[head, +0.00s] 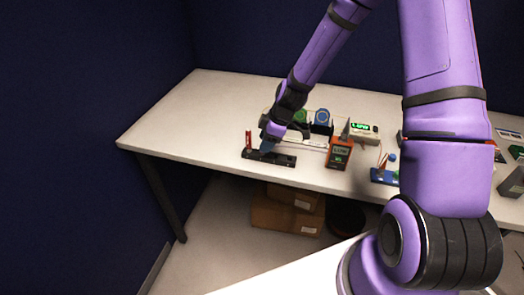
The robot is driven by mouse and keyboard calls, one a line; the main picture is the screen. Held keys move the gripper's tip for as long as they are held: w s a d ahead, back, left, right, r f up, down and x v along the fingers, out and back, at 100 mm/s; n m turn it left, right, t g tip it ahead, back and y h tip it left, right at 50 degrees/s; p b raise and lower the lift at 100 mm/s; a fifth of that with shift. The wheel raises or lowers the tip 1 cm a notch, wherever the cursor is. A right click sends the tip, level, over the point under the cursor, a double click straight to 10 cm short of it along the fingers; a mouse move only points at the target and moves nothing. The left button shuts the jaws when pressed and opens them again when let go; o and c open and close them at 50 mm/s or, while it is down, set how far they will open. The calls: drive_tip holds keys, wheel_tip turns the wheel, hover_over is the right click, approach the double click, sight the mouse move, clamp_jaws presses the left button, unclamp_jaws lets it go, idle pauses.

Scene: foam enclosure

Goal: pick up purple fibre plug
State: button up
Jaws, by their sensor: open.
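My gripper (269,143) reaches down over the front part of the white table, just above a low black rack (270,158). Its fingers are small and dark here and stand open. A small bluish patch shows at the fingertips; I cannot tell whether it is a plug or part of the gripper. I cannot make out the purple fibre plug for certain; it may be hidden by my gripper or too small to see.
A red upright piece (248,140) stands at the rack's left end. An orange meter (339,153) is to the right, with a grey device (361,132) behind it. A blue board (383,176) lies further right. The table's (180,115) left part is bare. Cardboard boxes (285,212) are underneath.

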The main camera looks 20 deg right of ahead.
drive_tip(key=shift+x, duration=1.4)
drive_tip(key=shift+s, duration=0.15)
clamp_jaws()
